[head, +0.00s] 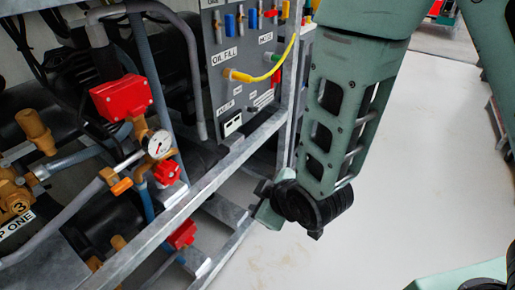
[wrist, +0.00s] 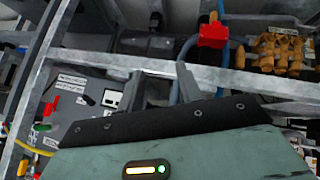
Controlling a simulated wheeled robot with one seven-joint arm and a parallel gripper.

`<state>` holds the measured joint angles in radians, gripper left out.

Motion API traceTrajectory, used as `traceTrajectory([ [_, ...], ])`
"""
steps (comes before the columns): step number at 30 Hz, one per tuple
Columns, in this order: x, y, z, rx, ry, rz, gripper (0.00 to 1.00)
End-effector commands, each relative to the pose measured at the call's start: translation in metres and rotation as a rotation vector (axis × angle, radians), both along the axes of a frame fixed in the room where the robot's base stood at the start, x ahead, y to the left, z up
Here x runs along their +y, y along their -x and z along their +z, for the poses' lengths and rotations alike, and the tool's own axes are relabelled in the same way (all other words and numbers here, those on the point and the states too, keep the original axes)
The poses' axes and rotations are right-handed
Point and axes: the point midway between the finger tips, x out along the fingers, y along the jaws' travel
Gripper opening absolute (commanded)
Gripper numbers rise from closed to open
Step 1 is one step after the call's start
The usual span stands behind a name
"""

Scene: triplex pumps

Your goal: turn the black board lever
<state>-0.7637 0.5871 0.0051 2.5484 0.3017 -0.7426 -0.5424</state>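The grey control board (head: 228,55) stands upright in the metal frame in the head view. It also shows at the left of the wrist view (wrist: 75,82). A small dark piece (wrist: 87,99) on it looks like the black board lever; its setting is too small to tell. I cannot make the lever out surely in the head view. My gripper (wrist: 160,80) is open, its two grey fingers apart with nothing held between them. The dark piece lies left of the fingers, apart from them. In the head view my gripper (head: 264,205) is low by the frame, partly hidden by my wrist.
Red (wrist: 50,107) and green (wrist: 42,127) levers and a yellow cable (head: 272,72) are on the board. Galvanized frame bars (head: 215,183) run close by my gripper. A red valve box (head: 122,97) and gauge (head: 159,145) stand left. The floor at right is clear.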

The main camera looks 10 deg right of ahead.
Motion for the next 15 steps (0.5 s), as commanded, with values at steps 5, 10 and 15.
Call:
traceTrajectory([
  [5, -0.016, -0.078, 0.001, -0.235, -0.02, 0.091, 0.35],
  [10, -0.059, -0.163, 0.019, -0.586, -0.02, 0.27, 0.35],
  [15, -0.11, -0.194, 0.032, -0.845, -0.015, 0.453, 0.35],
])
